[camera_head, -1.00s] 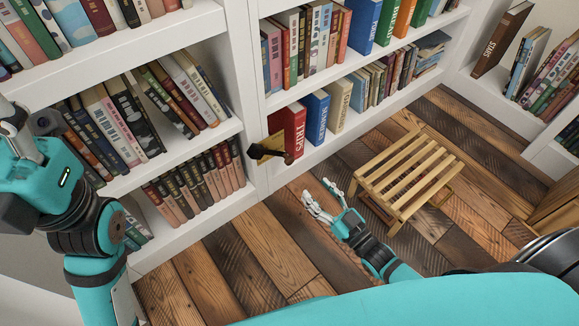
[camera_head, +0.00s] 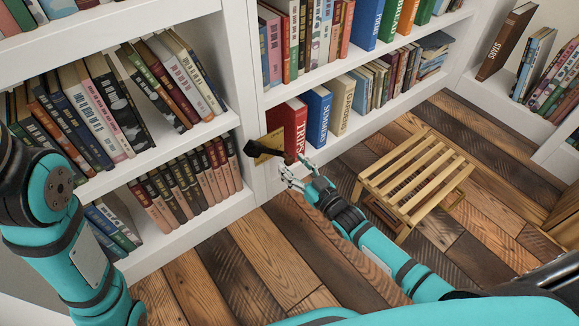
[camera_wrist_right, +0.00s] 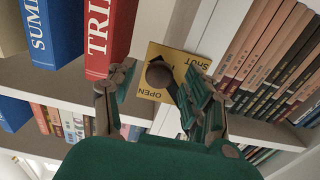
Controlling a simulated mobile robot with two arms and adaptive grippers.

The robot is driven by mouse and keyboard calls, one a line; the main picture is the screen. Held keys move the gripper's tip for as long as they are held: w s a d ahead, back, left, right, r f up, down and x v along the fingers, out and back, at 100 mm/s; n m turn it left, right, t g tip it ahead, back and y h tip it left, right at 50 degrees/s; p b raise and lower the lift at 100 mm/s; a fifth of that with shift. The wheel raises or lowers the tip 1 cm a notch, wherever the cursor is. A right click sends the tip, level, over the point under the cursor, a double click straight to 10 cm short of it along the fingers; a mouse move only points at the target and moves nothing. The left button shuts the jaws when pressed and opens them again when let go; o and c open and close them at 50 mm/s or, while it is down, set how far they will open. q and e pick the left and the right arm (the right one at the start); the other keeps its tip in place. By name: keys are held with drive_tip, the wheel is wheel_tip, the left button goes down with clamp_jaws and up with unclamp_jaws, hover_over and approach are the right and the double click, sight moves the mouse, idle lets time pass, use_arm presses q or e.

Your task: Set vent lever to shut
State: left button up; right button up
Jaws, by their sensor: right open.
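The vent lever (camera_head: 285,153) is a dark handle with a knob, on a brass-yellow plate (camera_head: 262,145) fixed to the white shelf upright. In the right wrist view the round dark knob (camera_wrist_right: 158,73) covers the middle of the plate (camera_wrist_right: 153,94). OPEN is printed at the plate's lower edge and SHUT at its upper right, both turned in the picture. My right gripper (camera_head: 293,172) is open just below the lever. In the wrist view its fingers stand on either side of the knob; I cannot tell whether they touch it. My left gripper is out of view.
White bookshelves full of books (camera_head: 182,82) surround the lever. A red book (camera_head: 288,128) stands close beside the plate. A slatted wooden stool (camera_head: 415,175) stands on the plank floor, right of my right forearm. Bare floor (camera_head: 240,260) lies in front of the shelves.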

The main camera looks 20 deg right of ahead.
drive_tip(key=shift+b+x, duration=0.3)
drive_tip(key=shift+x, duration=0.85)
clamp_jaws()
